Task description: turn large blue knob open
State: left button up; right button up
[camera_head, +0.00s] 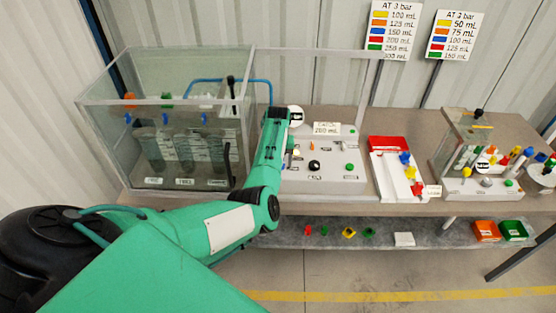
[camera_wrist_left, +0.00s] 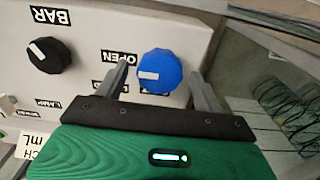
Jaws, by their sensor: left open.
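The large blue knob (camera_wrist_left: 160,70) is on a white panel (camera_wrist_left: 105,18) in the left wrist view, with a white marker strip on its left side. An OPEN label (camera_wrist_left: 118,57) sits to its left, and another label is partly hidden by a finger. My left gripper (camera_wrist_left: 160,75) is open, with one finger on each side of the knob. Gaps show between the fingers and the knob, and I cannot tell how far the fingertips reach along it. In the head view my green left arm covers the knob. My right gripper is not in view.
A black knob (camera_wrist_left: 50,55) marked BAR is on the same panel. In the head view a glass tank (camera_head: 165,95) stands left of my arm. A red and white tray (camera_head: 390,165) and another pump unit (camera_head: 480,150) stand to the right. A lower shelf holds small coloured parts.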

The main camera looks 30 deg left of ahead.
pick_arm(q)
notch_tip(320, 180, up, 14)
jog(key=b, duration=0.4)
jog(key=shift+f, duration=0.15)
dwell(0.4)
